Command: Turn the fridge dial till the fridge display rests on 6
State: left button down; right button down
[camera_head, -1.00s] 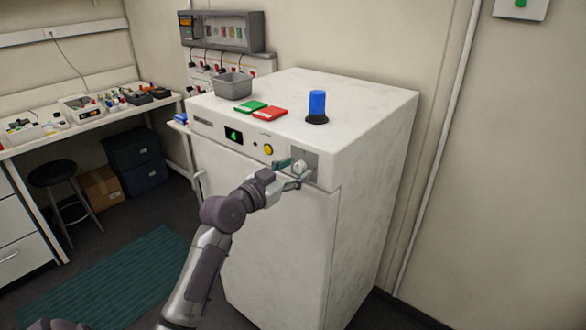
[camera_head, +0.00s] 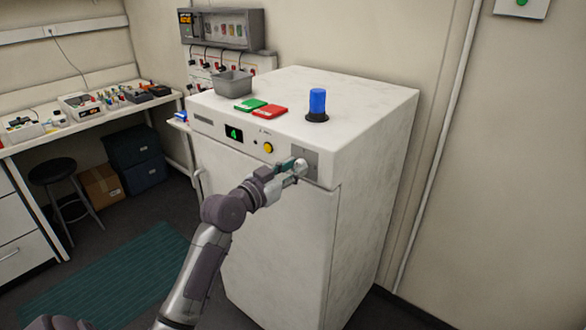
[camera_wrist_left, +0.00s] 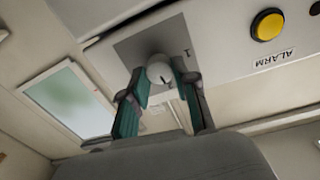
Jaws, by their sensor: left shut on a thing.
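The white fridge (camera_head: 268,240) stands in the middle of the head view. Its display (camera_head: 234,134) is a small dark panel showing a green 4. The fridge dial (camera_wrist_left: 160,70) is a pale round knob on a grey plate (camera_head: 311,158) at the right end of the front panel. My left gripper (camera_head: 297,168) is at the dial from the front. In the left wrist view its two green-padded fingers (camera_wrist_left: 161,88) stand on either side of the knob, shut on it. A dark mark shows on the knob's face. My right gripper is not in view.
A yellow alarm button (camera_head: 268,148) sits left of the dial; it also shows in the wrist view (camera_wrist_left: 267,25). A blue beacon (camera_head: 317,104), a grey bin (camera_head: 232,86), and green (camera_head: 250,105) and red (camera_head: 270,111) flat items stand on the fridge top.

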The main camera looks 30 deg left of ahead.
pick_arm(q)
jog(key=n+p, duration=0.1)
jog(key=n, duration=0.3)
jog(key=shift+r, duration=0.1)
jog(key=n+p, duration=0.2)
jog(key=n, duration=0.3)
jog(key=shift+a, duration=0.1)
jog(key=n+p, duration=0.1)
jog(key=n, duration=0.1)
jog(key=n+p, duration=0.1)
jog(key=n, duration=0.1)
jog(key=shift+n+t+y, duration=0.3)
jog(key=shift+n+p, duration=1)
jog(key=shift+n, duration=0.9)
jog(key=c, duration=0.9)
grip_release()
jog(key=shift+f, duration=0.2)
